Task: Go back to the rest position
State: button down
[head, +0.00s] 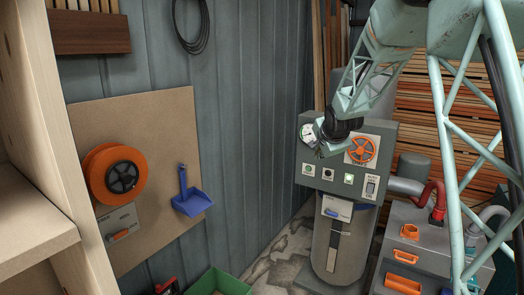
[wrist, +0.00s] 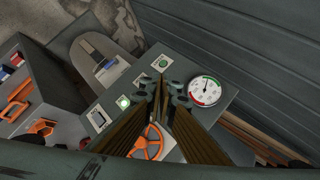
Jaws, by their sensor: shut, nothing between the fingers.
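My gripper (head: 322,148) is in front of the upper left of a grey-green control panel (head: 334,192), partly covering the round gauge (head: 306,133). In the wrist view, my gripper (wrist: 163,88) has its fingers together with nothing between them. They point towards the panel face, with the gauge (wrist: 205,91) to their right and an orange handwheel (wrist: 148,143) partly behind them. I cannot tell whether the fingertips touch the panel. The handwheel (head: 361,149) also shows in the head view, right of the gripper.
Below the panel stands a grey cylinder (head: 340,247) with a blue handle. A grey machine (head: 425,245) with orange handles is at right. A board (head: 150,150) on the left wall carries an orange reel (head: 100,178) and blue dustpan (head: 190,194). A green crate (head: 218,284) is at the bottom.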

jog(key=s+r+n+g+b, duration=0.1)
jog(key=s+r+n, duration=0.25)
jog(key=s, duration=1.35)
jog(key=s+r+n+g+b, duration=0.1)
jog(key=s+r+n+g, duration=0.3)
jog(key=s, duration=1.2)
jog(key=s+a+f+n+b, duration=0.1)
jog(key=s+f+n, duration=0.2)
jog(key=s, duration=1.7)
jog(key=s+a+f+n+g+b, duration=0.1)
jog(key=s+f+n, duration=0.1)
jog(key=s, duration=1.8)
jog(key=shift+f+n, duration=0.4)
jog(key=shift+n, duration=0.45)
jog(key=c, duration=3.5)
grip_release()
jog(key=shift+s, duration=0.1)
